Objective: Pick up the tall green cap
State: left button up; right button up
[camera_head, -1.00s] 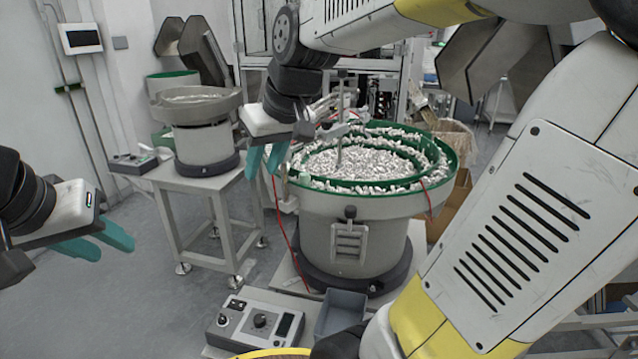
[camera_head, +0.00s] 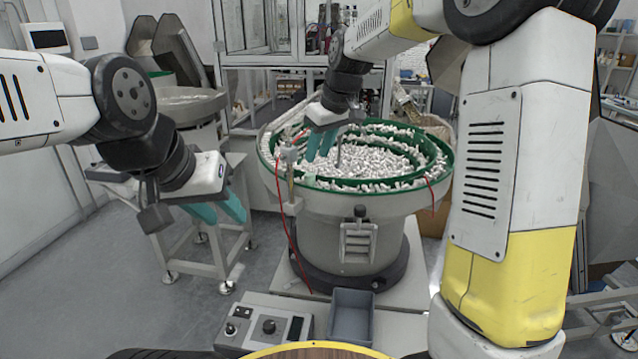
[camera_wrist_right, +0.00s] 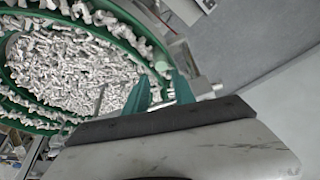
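A small pale green piece (camera_head: 310,180), which may be the tall green cap, sits at the near left rim of the bowl feeder (camera_head: 350,205). A pale green piece (camera_wrist_right: 162,68) also shows beyond the fingers in the right wrist view. My right gripper (camera_head: 320,146) is over the left part of the bowl, fingers pointing down, apart and empty. Its two teal fingers (camera_wrist_right: 160,92) show a gap in the wrist view. My left gripper (camera_head: 218,210) hangs left of the bowl in free air, its teal fingers apart and empty.
The bowl holds many white parts (camera_head: 370,160) inside green tracks. A thin post with a red cable (camera_head: 290,185) stands at its left edge. A control box (camera_head: 265,328) and a grey bin (camera_head: 352,315) stand in front. A second feeder (camera_head: 190,105) is behind left.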

aim_at(310, 175)
jog(key=x, duration=0.7)
jog(key=shift+a+f, duration=0.15)
jog(key=shift+f, duration=0.05)
jog(key=c, duration=0.6)
